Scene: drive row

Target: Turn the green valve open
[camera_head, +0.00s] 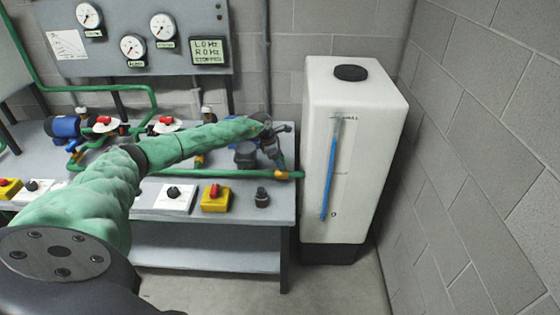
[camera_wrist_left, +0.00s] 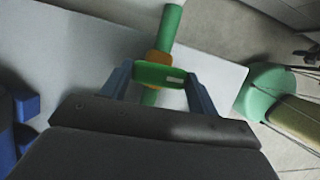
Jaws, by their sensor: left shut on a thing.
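The green valve shows in the left wrist view as a green handle (camera_wrist_left: 158,75) over an orange body (camera_wrist_left: 160,56) on a green pipe (camera_wrist_left: 172,22). The handle lies roughly crosswise to the pipe. My left gripper (camera_wrist_left: 158,88) has its two fingers closed on the handle's ends. In the head view my left gripper (camera_head: 279,160) reaches down to the pipe at the bench's right end. An orange fitting (camera_head: 281,174) shows there, and the gripper mostly hides the handle. My right gripper is in neither view.
A tall white tank (camera_head: 375,150) with a blue level tube stands just right of the bench (camera_head: 215,232). A yellow box with a red knob (camera_head: 214,198) sits at the bench front. Gauges and a display (camera_head: 209,50) reading STOPPED are on the panel behind. Floor before the tank is clear.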

